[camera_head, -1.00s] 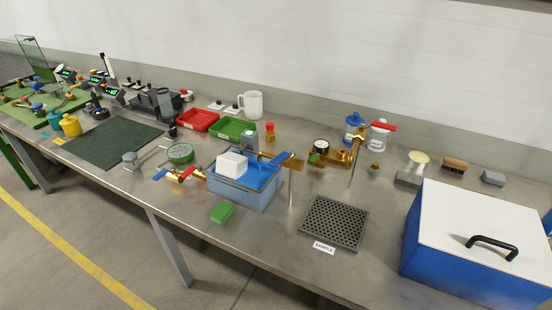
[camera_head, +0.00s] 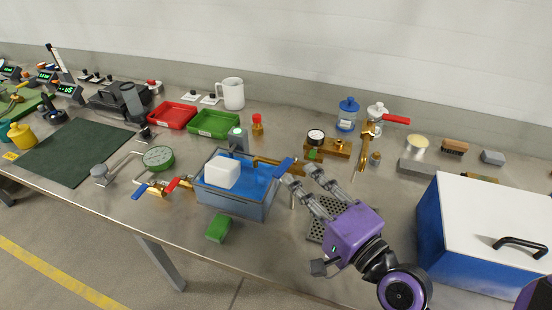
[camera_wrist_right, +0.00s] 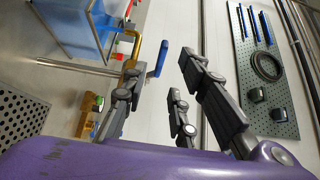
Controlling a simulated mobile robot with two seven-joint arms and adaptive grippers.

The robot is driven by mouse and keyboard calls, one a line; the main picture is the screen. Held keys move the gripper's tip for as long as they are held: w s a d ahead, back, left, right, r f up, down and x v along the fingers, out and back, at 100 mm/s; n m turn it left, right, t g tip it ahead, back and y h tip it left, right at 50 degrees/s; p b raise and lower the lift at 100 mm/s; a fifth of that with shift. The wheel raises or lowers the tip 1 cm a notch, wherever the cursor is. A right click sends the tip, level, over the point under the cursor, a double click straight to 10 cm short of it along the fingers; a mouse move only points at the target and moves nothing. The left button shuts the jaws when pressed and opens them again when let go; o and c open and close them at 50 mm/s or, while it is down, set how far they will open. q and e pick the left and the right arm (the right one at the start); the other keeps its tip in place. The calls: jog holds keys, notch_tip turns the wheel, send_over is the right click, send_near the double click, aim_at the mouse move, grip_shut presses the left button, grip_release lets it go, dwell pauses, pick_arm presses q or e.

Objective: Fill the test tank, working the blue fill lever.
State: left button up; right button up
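The test tank (camera_head: 205,198) is a grey-blue open tub holding blue water and a white block (camera_head: 222,172). A brass spout (camera_head: 266,161) reaches over its right side, with a blue lever (camera_head: 286,166) at its outer end. The lever also shows in the right wrist view (camera_wrist_right: 160,57), seen between the fingers. My right gripper (camera_head: 301,175) is open and empty, its fingertips just right of the lever; I cannot tell whether they touch it. A second blue lever (camera_head: 139,192) and a red lever (camera_head: 172,185) sit on the brass fitting left of the tank. My left gripper is not in view.
A dark perforated mat (camera_head: 318,229) lies under my right gripper. A gauge fitting (camera_head: 316,137) stands behind, and a blue case with a white lid (camera_head: 490,215) at right. The table's front edge is mostly clear.

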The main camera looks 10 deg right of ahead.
aim_at(286, 170)
jog(key=p+x, duration=0.1)
jog(key=x, duration=0.5)
jog(key=shift+r, duration=0.15)
jog(key=shift+w+a, duration=0.2)
jog(key=shift+w, duration=0.15)
grip_shut()
